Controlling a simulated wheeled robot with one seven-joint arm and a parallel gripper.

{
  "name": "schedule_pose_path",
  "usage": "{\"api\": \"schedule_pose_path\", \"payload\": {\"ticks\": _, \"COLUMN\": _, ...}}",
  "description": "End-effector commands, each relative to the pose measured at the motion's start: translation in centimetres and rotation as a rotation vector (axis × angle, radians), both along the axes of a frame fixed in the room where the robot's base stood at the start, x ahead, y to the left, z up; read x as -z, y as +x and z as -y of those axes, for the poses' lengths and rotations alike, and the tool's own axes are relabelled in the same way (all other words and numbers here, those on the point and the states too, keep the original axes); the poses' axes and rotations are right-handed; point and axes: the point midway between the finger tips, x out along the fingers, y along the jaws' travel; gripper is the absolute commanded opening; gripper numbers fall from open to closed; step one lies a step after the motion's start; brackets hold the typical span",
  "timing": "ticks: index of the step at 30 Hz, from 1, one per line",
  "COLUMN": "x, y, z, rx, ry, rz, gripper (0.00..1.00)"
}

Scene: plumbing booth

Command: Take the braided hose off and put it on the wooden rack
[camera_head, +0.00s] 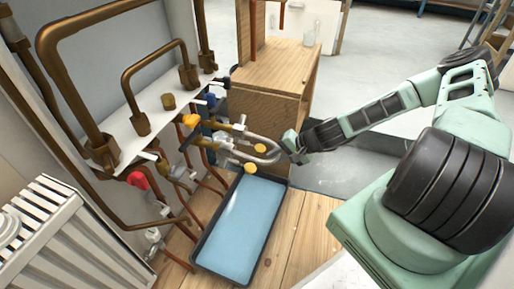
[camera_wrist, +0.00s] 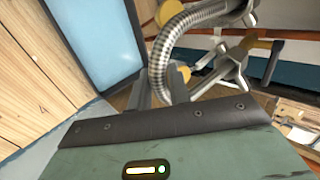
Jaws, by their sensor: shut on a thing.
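The braided hose (camera_head: 270,146) is a silver-grey U-shaped bend beside the valves, with its curve toward my arm. In the wrist view the ribbed hose (camera_wrist: 190,20) curves down between my fingers, and its upper end meets a metal winged fitting (camera_wrist: 250,8). I cannot tell whether its ends are loose. My gripper (camera_head: 286,147) is shut on the hose at its bend; its fingers also show in the wrist view (camera_wrist: 160,92). A wooden rack (camera_head: 282,62), box-like with a flat top, stands behind the hose.
Copper pipes and valves with yellow (camera_head: 190,121), blue (camera_head: 210,101) and red (camera_head: 137,179) handles crowd the left. A blue-bottomed tray (camera_head: 240,225) lies below the hose. A white radiator (camera_head: 50,235) is at lower left.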

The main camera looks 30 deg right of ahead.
Motion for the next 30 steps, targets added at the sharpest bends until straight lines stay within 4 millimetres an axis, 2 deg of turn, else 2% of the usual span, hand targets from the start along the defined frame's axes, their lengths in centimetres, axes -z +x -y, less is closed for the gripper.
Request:
{"api": "schedule_pose_path", "payload": {"ticks": 25, "x": -0.02, "y": 0.04, "z": 0.07, "rx": 0.001, "ry": -0.001, "rz": 0.001, "gripper": 0.0}}
{"api": "schedule_pose_path", "payload": {"ticks": 30, "x": -0.07, "y": -0.57, "z": 0.6, "rx": 0.003, "ry": -0.002, "rz": 0.0, "gripper": 0.0}}
